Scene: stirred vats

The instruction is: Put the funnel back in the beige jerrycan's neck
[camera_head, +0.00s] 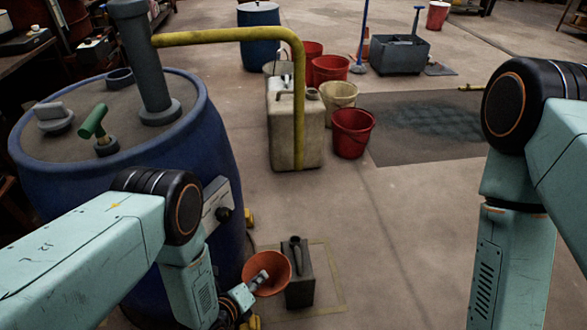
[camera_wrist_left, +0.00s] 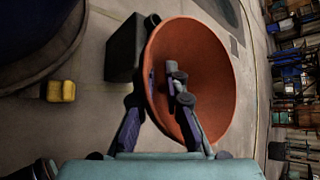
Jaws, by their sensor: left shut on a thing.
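The orange funnel (camera_head: 272,266) is held by my left gripper (camera_head: 252,290), low beside the blue vat. In the left wrist view the wide bowl of the funnel (camera_wrist_left: 208,65) faces the camera. One finger of my left gripper (camera_wrist_left: 155,92) lies inside the bowl and the other outside, shut on its wall. The funnel's spout is hidden. The beige jerrycan (camera_head: 283,140) stands upright on the floor farther off, its neck (camera_head: 312,94) at the top right. A yellow pipe passes in front of it. My right gripper is out of view; only its arm shows.
A dark grey can (camera_head: 299,283) stands right beside the funnel on a marked floor square. The blue vat (camera_head: 225,150) fills the left. Red buckets (camera_head: 351,132) and a cream bucket (camera_head: 341,94) stand by the jerrycan. The floor in the middle is clear.

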